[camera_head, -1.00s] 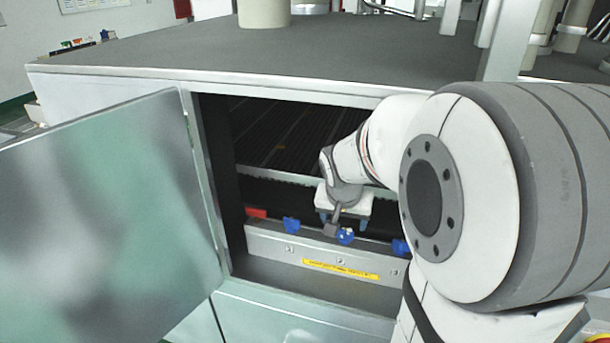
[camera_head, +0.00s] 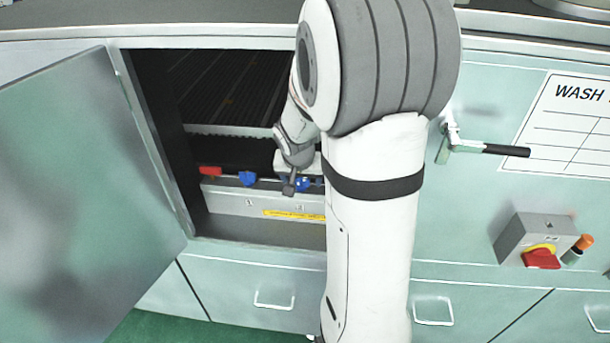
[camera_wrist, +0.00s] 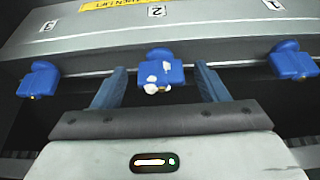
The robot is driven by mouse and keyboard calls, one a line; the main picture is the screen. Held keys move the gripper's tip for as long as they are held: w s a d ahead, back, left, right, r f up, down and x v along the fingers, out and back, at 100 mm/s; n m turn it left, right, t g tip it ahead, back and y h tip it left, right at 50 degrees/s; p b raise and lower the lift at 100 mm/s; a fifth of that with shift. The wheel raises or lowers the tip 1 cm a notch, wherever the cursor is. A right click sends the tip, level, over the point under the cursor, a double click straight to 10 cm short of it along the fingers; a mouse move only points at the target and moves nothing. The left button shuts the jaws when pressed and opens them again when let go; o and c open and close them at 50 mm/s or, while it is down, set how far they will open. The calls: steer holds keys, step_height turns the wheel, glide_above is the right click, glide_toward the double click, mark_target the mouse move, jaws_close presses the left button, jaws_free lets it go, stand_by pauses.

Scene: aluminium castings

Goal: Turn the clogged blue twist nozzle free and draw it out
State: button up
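The blue twist nozzle (camera_wrist: 161,73) under label 2 has white lumps on its face, in the wrist view. It sits in the grey metal bar, between the two fingers of my gripper (camera_wrist: 160,68). The fingers are open, one on each side, with a gap visible between each finger and the nozzle. In the head view my gripper (camera_head: 297,178) is inside the open cabinet at the bar, and the nozzle (camera_head: 303,185) is partly hidden behind it.
Clean-looking blue nozzles stand under label 3 (camera_wrist: 41,79) and label 1 (camera_wrist: 291,64). A red piece (camera_head: 210,171) is at the bar's left end. The open cabinet door (camera_head: 80,190) is at left. A handle (camera_head: 480,148) and red switch (camera_head: 541,259) are at right.

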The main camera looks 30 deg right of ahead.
steer(key=c, duration=1)
steer(key=o, duration=1)
